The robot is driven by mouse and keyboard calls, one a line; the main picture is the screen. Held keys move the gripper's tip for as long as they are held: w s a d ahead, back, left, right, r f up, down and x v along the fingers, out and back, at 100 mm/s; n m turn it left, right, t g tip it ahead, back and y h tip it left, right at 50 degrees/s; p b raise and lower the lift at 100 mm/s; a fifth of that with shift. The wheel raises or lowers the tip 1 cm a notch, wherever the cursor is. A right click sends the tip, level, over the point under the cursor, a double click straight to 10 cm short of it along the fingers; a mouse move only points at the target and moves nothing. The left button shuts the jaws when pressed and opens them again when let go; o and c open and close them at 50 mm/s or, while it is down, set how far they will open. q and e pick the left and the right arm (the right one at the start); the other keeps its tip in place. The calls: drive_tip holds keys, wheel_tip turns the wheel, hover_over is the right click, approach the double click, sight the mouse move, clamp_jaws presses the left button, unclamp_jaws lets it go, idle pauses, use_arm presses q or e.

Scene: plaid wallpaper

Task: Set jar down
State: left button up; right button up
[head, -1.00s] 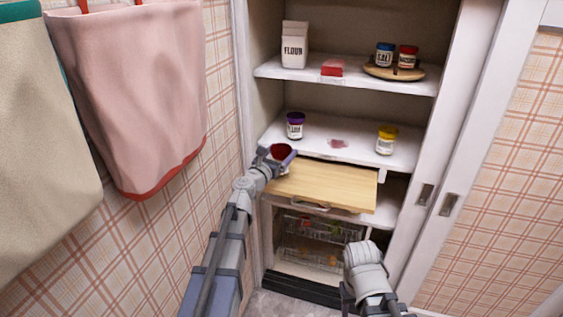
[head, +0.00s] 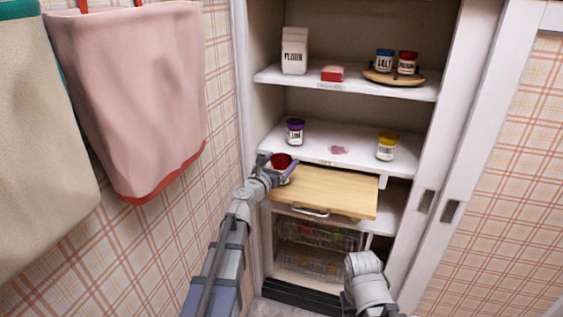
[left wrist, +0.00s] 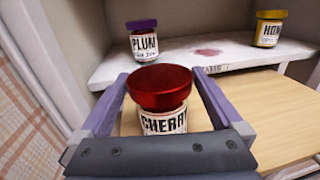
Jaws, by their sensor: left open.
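The cherry jar (left wrist: 160,92) has a dark red lid and a white label reading CHERRY. In the head view its red lid (head: 282,160) shows at the left end of the pull-out wooden board (head: 330,194). The jar looks upright, at or just over the board; its base is hidden, so contact cannot be told. My left gripper (head: 277,165) is open, with its purple-grey fingers either side of the jar. In the left wrist view a gap shows beside the jar on both sides. My right arm shows at lower right, but its gripper does not.
On the shelf above the board stand a purple-lidded plum jar (head: 295,131) and a yellow-lidded jar (head: 387,146), with a pink stain (head: 338,150) between them. Wire baskets (head: 318,250) sit below. The right part of the board is clear.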

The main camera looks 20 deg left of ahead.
use_arm(q)
drive_tip(key=s+a, duration=0.2)
drive_tip(key=s, duration=0.9)
drive_tip(key=shift+s, duration=0.25)
